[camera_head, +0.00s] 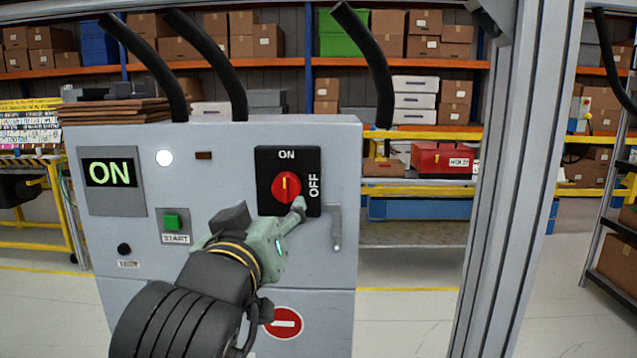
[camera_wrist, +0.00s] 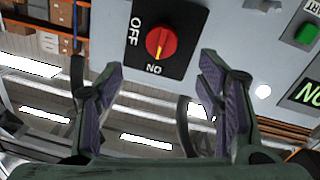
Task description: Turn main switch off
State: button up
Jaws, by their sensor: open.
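The main switch is a red rotary knob (camera_head: 286,188) on a black square plate (camera_head: 264,165) marked ON at the top and OFF at the right. Its yellow pointer line is upright, toward ON. The display (camera_head: 110,172) at the panel's left reads ON in green. My gripper (camera_head: 298,208) is just in front of the plate, below and slightly right of the knob. In the wrist view the knob (camera_wrist: 161,44) appears upside down, ahead of and between the two open fingers (camera_wrist: 165,95). Nothing is between the fingers, and they appear apart from the knob.
The grey cabinet (camera_head: 225,262) also carries a green START button (camera_head: 172,221), a black knob (camera_head: 124,249), a white lamp (camera_head: 164,158) and a door handle (camera_head: 336,228) right of my gripper. A metal post (camera_head: 505,200) stands at the right. Black cables (camera_head: 222,62) rise from the cabinet top.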

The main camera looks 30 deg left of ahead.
aim_at(284, 190)
jog(key=p+x, duration=0.2)
jog(key=x, duration=0.6)
jog(key=shift+w+a+r, duration=0.1)
jog(key=shift+w+a, duration=0.1)
jog(key=shift+a, duration=0.05)
jog(key=shift+p+x, duration=0.35)
jog(key=shift+x, duration=0.5)
jog(key=shift+c, duration=0.2)
jog(key=c, duration=1.1)
jog(key=shift+c, duration=0.2)
